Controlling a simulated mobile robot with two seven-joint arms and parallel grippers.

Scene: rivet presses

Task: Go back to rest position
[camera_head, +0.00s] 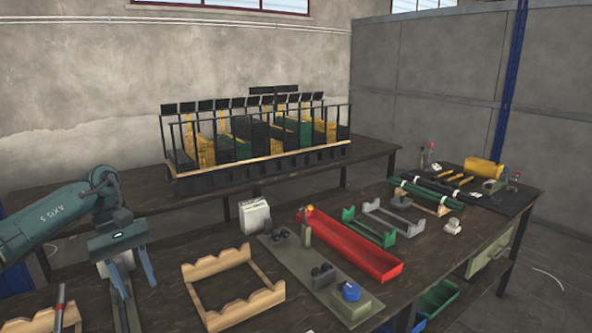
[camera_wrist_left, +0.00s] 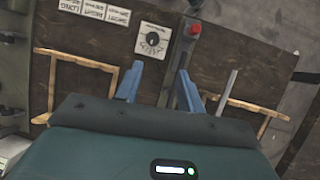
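My left gripper (camera_head: 131,275) comes in from the left in the head view. Its two blue fingers point down above the front left of the workbench (camera_head: 420,262). In the left wrist view the gripper (camera_wrist_left: 160,80) has its fingers apart with nothing between them. A panel with a dial (camera_wrist_left: 152,40) and a red button (camera_wrist_left: 195,29) shows beyond the fingertips there. My right gripper does not show in either view.
A wooden cradle frame (camera_head: 192,270) lies right of the left gripper. A red tray (camera_head: 350,248), a green-grey plate with a blue knob (camera_head: 351,290) and a white box (camera_head: 254,216) are further right. A rack (camera_head: 250,168) of yellow, green and black parts stands on the back table.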

